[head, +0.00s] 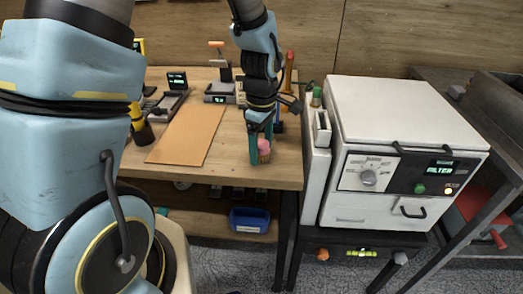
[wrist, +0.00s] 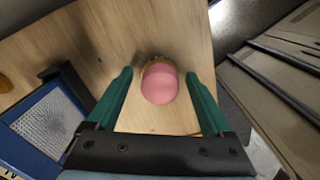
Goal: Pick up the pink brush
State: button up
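The pink brush (head: 264,147) stands near the right front of the wooden table, and its round pink top (wrist: 161,85) faces the camera in the wrist view. A tan rim shows beneath the pink top. My gripper (head: 260,138) points down at it and is open. In the wrist view the two green fingers of my gripper (wrist: 158,78) lie on either side of the pink top, with visible gaps on both sides. No contact shows. How far the fingertips reach down beside the brush cannot be told.
A blue framed device (wrist: 45,120) lies left of the fingers in the wrist view. A tan mat (head: 188,134) and several small devices occupy the table (head: 228,170). A white machine (head: 385,140) stands beyond the table's right edge. A blue bin (head: 249,220) is on the shelf below.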

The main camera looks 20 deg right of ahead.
aim_at(262, 142)
grip_shut()
dwell(0.5)
jog(key=shift+r, duration=0.1)
notch_tip(262, 142, up, 10)
jog(key=shift+f+b, duration=0.1)
jog(key=shift+b, duration=0.65)
jog(key=shift+c, duration=2.4)
grip_release()
jog(key=c, duration=0.6)
